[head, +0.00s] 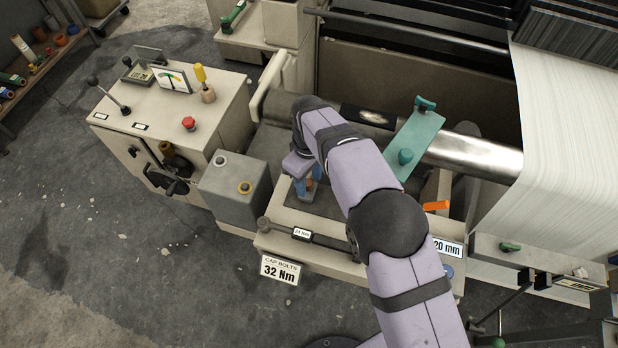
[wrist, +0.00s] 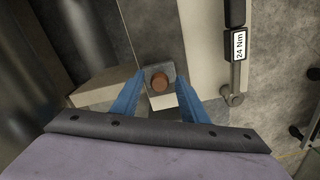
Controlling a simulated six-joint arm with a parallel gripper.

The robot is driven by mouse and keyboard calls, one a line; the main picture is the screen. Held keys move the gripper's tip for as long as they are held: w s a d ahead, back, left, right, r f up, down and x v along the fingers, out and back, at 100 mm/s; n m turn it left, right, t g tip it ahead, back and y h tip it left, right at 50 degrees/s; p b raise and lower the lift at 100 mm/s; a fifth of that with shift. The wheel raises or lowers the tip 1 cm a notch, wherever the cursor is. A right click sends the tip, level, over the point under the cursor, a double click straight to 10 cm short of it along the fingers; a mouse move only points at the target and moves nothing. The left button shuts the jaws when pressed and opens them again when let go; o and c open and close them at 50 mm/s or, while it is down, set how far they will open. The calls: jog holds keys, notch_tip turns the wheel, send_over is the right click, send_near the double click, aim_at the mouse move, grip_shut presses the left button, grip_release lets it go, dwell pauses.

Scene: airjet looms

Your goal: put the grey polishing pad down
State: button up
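The grey polishing pad (wrist: 151,72) is a small grey block with a round copper-brown knob and a pale lower face. It sits between the blue fingertips of my gripper (wrist: 160,77), which appear closed against its two sides. In the head view my gripper (head: 307,187) points down over the beige front ledge of the loom, and a bit of brown shows between its fingers. My arm hides most of the pad there. I cannot tell whether the pad touches the surface below.
A torque wrench (head: 325,241) lies along the ledge's front edge. A grey box (head: 235,188) and the control cabinet (head: 165,112) stand to the left. Behind are the steel roller (head: 470,151) and a teal bracket (head: 414,145). An orange handle (head: 436,205) is right of my arm.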

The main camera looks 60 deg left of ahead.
aim_at(309, 183)
jog(key=shift+r, duration=0.15)
notch_tip(309, 183, up, 12)
jog(key=b, duration=0.3)
jog(key=shift+b, duration=0.3)
dwell(0.6)
